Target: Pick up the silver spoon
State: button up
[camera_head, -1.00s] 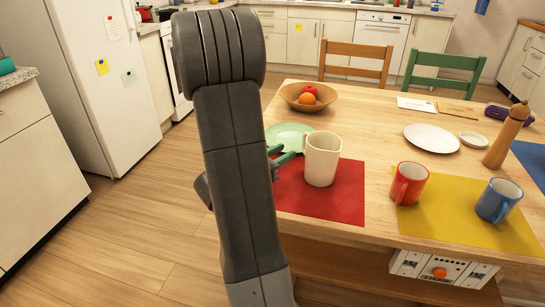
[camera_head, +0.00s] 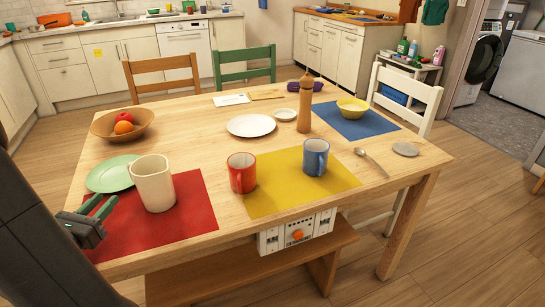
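The silver spoon (camera_head: 371,161) lies on the bare wood at the right part of the table, between the yellow mat and a small grey disc. My gripper (camera_head: 100,207) is at the left, over the red mat's left edge, far across the table from the spoon. Its two green fingers stand apart with nothing seen between them, and they point toward the cream pitcher. Part of my dark arm fills the lower left corner.
The table (camera_head: 205,128) holds a cream pitcher (camera_head: 153,184), a red mug (camera_head: 241,173), a blue mug (camera_head: 315,157), a pepper mill (camera_head: 305,105) and a yellow bowl (camera_head: 352,108). A white chair (camera_head: 408,92) stands at the right. Floor (camera_head: 465,215) is clear at the lower right.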

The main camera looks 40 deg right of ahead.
aim_at(360, 152)
jog(key=k+z, duration=0.2)
jog(key=z, duration=0.2)
jog(key=k+l+z, duration=0.15)
jog(key=z, duration=0.25)
jog(key=i+z, duration=0.1)
jog(key=z, duration=0.3)
jog(key=j+z, duration=0.15)
jog(key=z, duration=0.25)
jog(key=i+j+z, duration=0.1)
jog(key=z, duration=0.25)
jog(key=j+z, duration=0.15)
jog(key=z, duration=0.25)
